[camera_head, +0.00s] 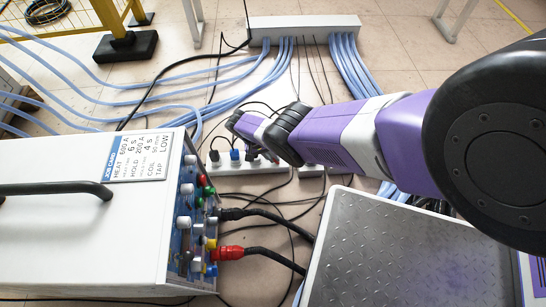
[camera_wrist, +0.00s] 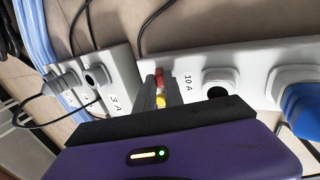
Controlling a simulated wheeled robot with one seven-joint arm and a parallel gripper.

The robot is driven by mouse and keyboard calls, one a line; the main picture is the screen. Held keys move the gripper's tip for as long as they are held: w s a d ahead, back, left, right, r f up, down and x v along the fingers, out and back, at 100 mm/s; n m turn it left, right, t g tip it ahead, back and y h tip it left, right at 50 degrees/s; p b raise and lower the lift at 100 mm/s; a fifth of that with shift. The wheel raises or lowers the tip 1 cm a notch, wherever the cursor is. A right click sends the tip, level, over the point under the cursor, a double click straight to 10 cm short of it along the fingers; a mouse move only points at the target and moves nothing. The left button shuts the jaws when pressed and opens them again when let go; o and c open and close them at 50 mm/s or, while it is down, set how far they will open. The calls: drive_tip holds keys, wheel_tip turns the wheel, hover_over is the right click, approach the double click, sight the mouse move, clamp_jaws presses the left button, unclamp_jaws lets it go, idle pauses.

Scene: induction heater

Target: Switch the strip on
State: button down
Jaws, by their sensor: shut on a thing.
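The white power strip (camera_head: 245,168) lies on the floor to the right of the heater cabinet, with plugs in it. In the wrist view the strip (camera_wrist: 240,65) carries a "10 A" label, an empty round socket and a blue plug (camera_wrist: 302,108). My gripper (camera_head: 262,153) reaches down onto the strip's right part; its fingertips are mostly hidden in the head view. In the wrist view my gripper (camera_wrist: 163,92) is shut on a small red and yellow switch piece (camera_wrist: 159,76) beside the label. Whether the switch is on cannot be told.
A second white unit (camera_wrist: 118,75) labelled "3 A" sits close beside the strip, with a grey plug. The heater cabinet (camera_head: 80,225) stands at left, and a metal-plate-topped box (camera_head: 410,260) at lower right. Cables and blue hoses (camera_head: 250,95) cross the floor.

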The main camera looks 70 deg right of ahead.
drive_tip(key=c, duration=1.4)
unclamp_jaws()
drive_tip(key=shift+c, duration=0.2)
drive_tip(key=shift+r, duration=0.1)
drive_tip(key=p+v, duration=0.5)
drive_tip(key=v, duration=0.2)
drive_tip(key=shift+r, duration=0.25)
drive_tip(key=shift+w+a, duration=0.1)
